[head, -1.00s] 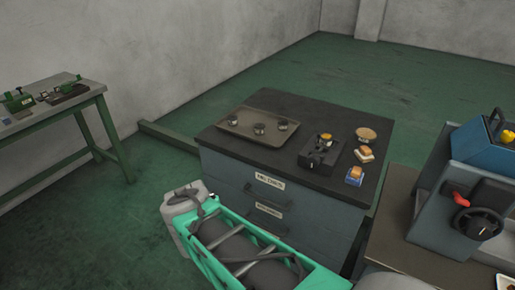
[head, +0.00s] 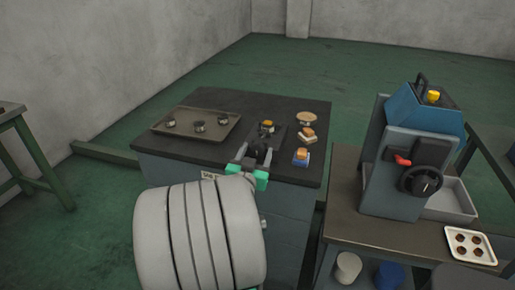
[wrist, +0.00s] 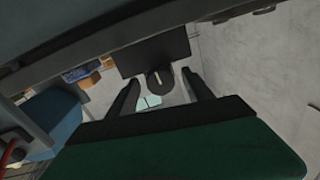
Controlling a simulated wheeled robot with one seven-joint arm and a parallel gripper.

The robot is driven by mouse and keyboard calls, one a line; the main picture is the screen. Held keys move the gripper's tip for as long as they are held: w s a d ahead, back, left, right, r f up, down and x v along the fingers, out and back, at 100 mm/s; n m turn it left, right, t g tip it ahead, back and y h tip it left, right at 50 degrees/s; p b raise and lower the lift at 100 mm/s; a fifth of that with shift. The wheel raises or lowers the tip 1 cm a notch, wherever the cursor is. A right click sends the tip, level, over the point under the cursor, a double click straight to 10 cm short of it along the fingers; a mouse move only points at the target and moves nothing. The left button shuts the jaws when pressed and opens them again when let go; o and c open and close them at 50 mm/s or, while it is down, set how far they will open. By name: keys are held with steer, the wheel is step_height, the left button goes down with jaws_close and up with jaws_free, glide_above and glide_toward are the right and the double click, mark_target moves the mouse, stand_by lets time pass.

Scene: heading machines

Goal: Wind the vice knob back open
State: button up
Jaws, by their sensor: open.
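The small dark vice (head: 279,134) stands on the dark top of the cabinet, with a yellowish round piece (head: 267,125) at its top. Its dark round knob (wrist: 160,84) has a pale mark and shows in the wrist view in front of the vice's dark block (wrist: 153,53). My gripper (head: 255,156) is open at the near side of the vice. In the wrist view its two dark fingers (wrist: 161,79) stand on either side of the knob, with gaps that look clear. In the head view my gripper partly hides the knob.
A tray (head: 178,135) with several round metal pieces lies left of the vice. Brushes or blocks (head: 301,157) and a round wooden piece (head: 306,118) lie to the right. A blue machine (head: 400,165) with a black handwheel stands on the right bench.

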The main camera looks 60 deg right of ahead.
steer(key=shift+d, duration=0.1)
steer(key=shift+w, duration=0.1)
jaws_close()
steer(key=shift+w+d+r, duration=0.1)
steer(key=shift+d, duration=0.1)
stand_by(0.4)
